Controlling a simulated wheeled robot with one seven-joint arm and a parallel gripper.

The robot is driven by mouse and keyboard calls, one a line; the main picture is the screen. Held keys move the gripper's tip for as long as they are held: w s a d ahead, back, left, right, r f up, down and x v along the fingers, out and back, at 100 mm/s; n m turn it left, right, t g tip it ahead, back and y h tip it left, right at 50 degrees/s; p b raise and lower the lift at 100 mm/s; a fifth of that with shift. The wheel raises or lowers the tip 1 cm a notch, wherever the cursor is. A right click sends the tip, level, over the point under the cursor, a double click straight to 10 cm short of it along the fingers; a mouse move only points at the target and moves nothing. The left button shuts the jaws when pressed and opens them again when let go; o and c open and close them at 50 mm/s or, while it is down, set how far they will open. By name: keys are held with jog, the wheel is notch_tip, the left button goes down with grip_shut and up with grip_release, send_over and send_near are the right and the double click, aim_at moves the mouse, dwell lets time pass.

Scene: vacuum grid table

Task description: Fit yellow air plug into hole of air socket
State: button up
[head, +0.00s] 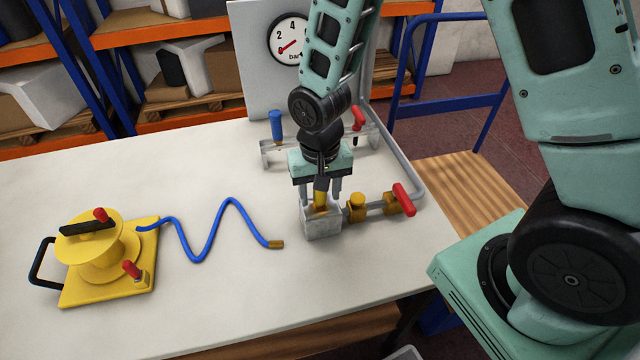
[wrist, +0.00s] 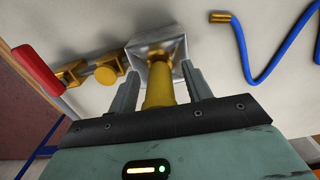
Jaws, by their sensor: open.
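The yellow air plug (head: 320,198) stands at the grey metal air socket (head: 322,225), its lower end at the socket's top. In the wrist view the plug (wrist: 159,86) runs from between my fingers to the socket (wrist: 172,48). I cannot tell how deep it sits in the hole, which it hides. My gripper (head: 320,192) is right above the socket, pointing down. Its two fingers are apart, one on each side of the plug, with visible gaps between fingers and plug in the wrist view.
A brass fitting (head: 356,207) and red-handled valve (head: 404,199) adjoin the socket on the right. A blue-handled part (head: 276,127) and a gauge panel (head: 255,75) stand behind. A blue hose (head: 201,247) runs left to a yellow reel (head: 96,245). The table's (head: 200,320) front left is clear.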

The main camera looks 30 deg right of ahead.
notch_tip(320, 180, up, 17)
jog(key=b, duration=0.1)
jog(key=shift+r, duration=0.2)
dwell(0.6)
